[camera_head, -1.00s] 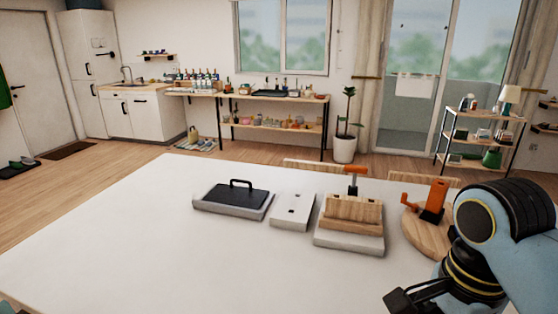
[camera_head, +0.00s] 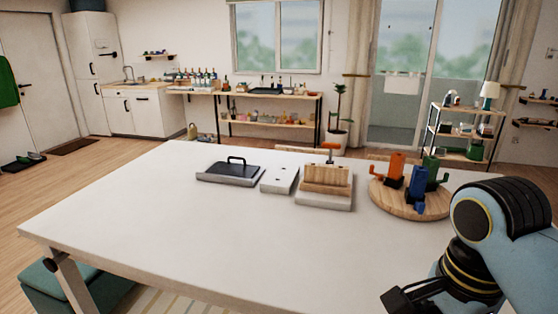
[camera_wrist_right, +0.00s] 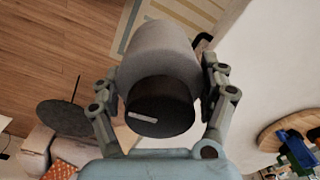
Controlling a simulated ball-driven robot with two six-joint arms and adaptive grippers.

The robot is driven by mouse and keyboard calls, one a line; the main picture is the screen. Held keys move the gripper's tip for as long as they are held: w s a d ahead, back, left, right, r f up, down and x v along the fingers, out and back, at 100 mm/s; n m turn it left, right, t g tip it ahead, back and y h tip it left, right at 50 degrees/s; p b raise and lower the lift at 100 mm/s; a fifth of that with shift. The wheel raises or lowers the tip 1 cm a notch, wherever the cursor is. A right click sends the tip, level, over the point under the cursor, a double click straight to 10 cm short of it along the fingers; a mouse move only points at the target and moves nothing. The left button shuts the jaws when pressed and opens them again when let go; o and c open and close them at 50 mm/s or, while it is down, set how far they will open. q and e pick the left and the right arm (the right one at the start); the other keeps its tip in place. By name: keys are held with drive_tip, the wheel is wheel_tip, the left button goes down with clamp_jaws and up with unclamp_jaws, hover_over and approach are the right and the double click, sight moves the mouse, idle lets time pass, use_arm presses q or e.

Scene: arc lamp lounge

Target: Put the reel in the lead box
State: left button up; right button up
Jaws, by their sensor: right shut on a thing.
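My right gripper (camera_head: 402,300) is low at the right of the head view, at the near side of the table. In the right wrist view its two fingers (camera_wrist_right: 165,82) close on a pale grey cylinder (camera_wrist_right: 158,50) with a dark round end (camera_wrist_right: 160,106) bearing a pale mark. I cannot tell for sure if this is the reel. On the table are a grey tray-like box (camera_head: 212,178) with a black handled lid (camera_head: 235,168), a pale flat block (camera_head: 280,180) and a wooden block (camera_head: 327,180) on a grey base. None is clearly identifiable as the lead box. My left gripper is not in view.
A round wooden board (camera_head: 382,202) holds orange (camera_head: 396,163), blue (camera_head: 417,203) and green (camera_head: 430,168) upright things with cranks. An orange-topped thing (camera_head: 331,147) stands behind the wooden block. The white table's (camera_head: 200,235) front and left are clear. A teal bench (camera_head: 60,290) is at lower left.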

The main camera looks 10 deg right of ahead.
drive_tip(key=f+b, duration=0.4)
drive_tip(key=f, duration=0.1)
drive_tip(key=shift+w+f+b, duration=0.25)
drive_tip(key=shift+w+b, duration=0.1)
drive_tip(key=shift+w, duration=0.05)
use_arm(q)
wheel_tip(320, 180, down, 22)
drive_tip(key=b, duration=1.7)
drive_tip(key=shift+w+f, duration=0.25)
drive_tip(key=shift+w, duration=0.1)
use_arm(e)
wheel_tip(320, 180, down, 18)
drive_tip(key=shift+s, duration=0.15)
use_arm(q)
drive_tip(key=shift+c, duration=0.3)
use_arm(e)
drive_tip(key=shift+r, duration=0.15)
